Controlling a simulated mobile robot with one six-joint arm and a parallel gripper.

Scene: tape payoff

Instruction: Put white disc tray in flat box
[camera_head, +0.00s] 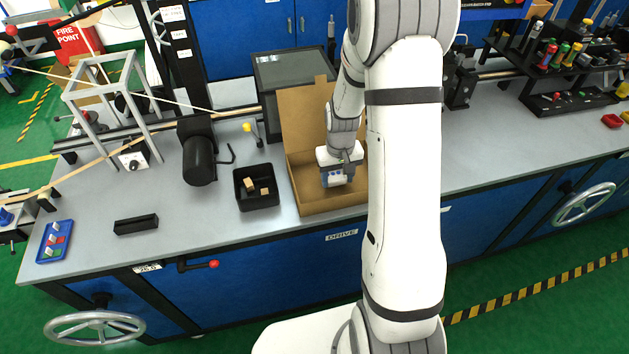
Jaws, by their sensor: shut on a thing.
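The flat box (310,202) is an open brown cardboard box on the grey bench, with its lid (300,118) standing up at the back. My gripper (337,180) points down inside the box's outline, towards its right half. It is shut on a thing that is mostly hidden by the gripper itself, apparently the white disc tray. I cannot tell whether the held thing touches the box floor. My arm covers the box's right edge.
A black bin (257,202) with small brown blocks stands just left of the box. A dark motor (198,158), a black block (136,224) and a blue tray (55,241) with coloured pieces are further left. A dark-topped unit (290,68) stands behind the lid.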

